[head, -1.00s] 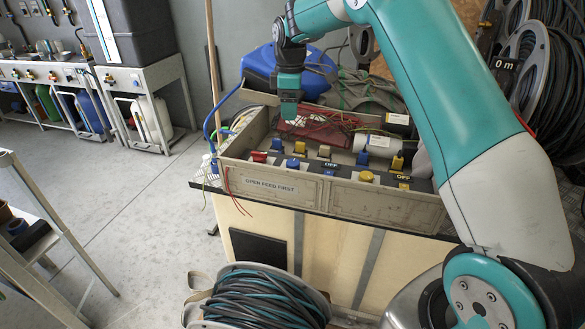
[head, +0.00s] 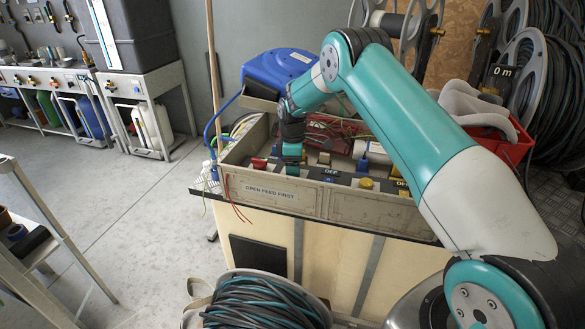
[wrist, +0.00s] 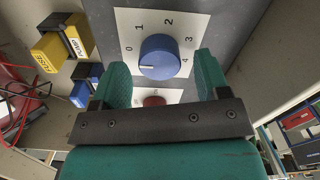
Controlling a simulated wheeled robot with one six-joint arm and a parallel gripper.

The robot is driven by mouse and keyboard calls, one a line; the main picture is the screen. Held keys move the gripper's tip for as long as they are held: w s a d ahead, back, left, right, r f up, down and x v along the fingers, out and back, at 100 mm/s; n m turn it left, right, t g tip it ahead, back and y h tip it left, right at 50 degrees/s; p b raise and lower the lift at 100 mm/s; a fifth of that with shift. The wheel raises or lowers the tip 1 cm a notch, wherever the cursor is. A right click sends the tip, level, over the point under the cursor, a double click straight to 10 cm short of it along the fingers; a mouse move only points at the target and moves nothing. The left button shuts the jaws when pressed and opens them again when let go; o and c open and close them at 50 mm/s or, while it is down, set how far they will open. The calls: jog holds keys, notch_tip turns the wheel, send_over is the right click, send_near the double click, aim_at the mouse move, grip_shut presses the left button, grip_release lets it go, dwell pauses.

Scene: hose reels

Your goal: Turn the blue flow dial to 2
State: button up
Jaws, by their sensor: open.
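The blue flow dial (wrist: 160,57) shows in the wrist view on a white plate marked 0 to 4. Its white pointer line faces left, on the 0 side, away from the 2 at the top. My gripper (wrist: 162,66) is open, with one teal finger to the left of the dial and one to the right. Gaps show between the fingers and the dial; I cannot tell how far above the panel the tips are. In the head view my gripper (head: 291,155) points down over the left part of the bench panel and hides what is beneath it.
A yellow switch (wrist: 60,42) and a blue switch (wrist: 87,82) lie left of the dial. A red knob (wrist: 153,101) is partly hidden behind my gripper. The box wall (head: 270,192), labelled "OPEN FEED FIRST", edges the panel. A blue reel (head: 280,72) stands behind.

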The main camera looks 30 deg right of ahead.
jog(key=shift+f, duration=0.7)
jog(key=c, duration=0.9)
jog(key=shift+c, duration=0.2)
